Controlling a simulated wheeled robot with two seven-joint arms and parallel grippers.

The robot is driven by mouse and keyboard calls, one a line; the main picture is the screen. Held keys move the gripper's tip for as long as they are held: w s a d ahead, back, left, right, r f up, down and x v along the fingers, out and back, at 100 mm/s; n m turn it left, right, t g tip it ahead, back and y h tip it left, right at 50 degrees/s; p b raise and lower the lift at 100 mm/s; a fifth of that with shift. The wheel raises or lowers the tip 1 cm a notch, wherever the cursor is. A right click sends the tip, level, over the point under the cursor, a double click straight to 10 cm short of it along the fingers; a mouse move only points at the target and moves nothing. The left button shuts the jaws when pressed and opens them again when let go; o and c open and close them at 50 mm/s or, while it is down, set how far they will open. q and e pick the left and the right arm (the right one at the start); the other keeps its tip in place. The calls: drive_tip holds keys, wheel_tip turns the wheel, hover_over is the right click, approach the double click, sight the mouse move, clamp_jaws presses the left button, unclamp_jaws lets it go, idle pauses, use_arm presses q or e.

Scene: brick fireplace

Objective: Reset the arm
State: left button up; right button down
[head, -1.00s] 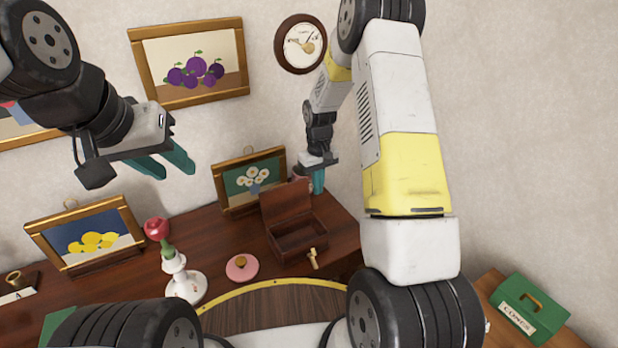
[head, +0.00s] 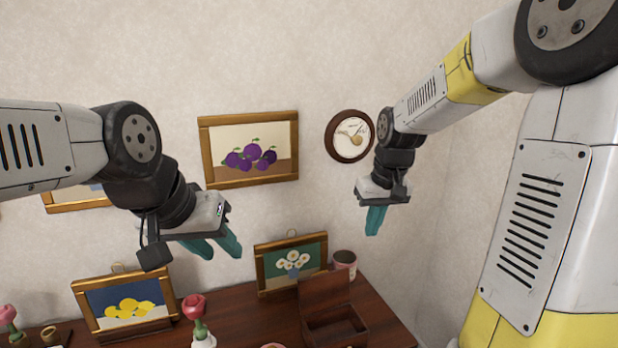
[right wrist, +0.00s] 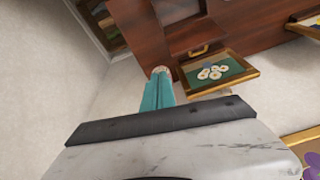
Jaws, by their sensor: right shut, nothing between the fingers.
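My left gripper (head: 219,246) is in the left-middle of the head view, in front of the wall below the plum picture. Its two teal fingers are apart, with nothing between them. My right gripper (head: 374,221) hangs fingers-down above the mantel's right part in the head view. Its teal fingers are together and hold nothing; they also show closed in the right wrist view (right wrist: 158,90). Both grippers are clear of the mantel objects.
A dark wooden mantel (head: 385,318) runs below. On it stand an open wooden box (head: 337,328), a flower picture (head: 290,263), a lemon picture (head: 124,304), a mug (head: 344,263) and a red rose (head: 194,306).

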drive_tip(key=s+r+t, duration=0.1)
drive_tip(key=s+r, duration=0.2)
drive_tip(key=s, duration=0.6)
drive_tip(key=s+a+r+m+t+y, duration=0.1)
drive_tip(key=s+r, duration=0.3)
drive_tip(key=s, duration=0.5)
drive_tip(key=shift+s+m+t, duration=0.2)
drive_tip(key=shift+m+t, duration=0.1)
drive_tip(key=shift+t, duration=0.5)
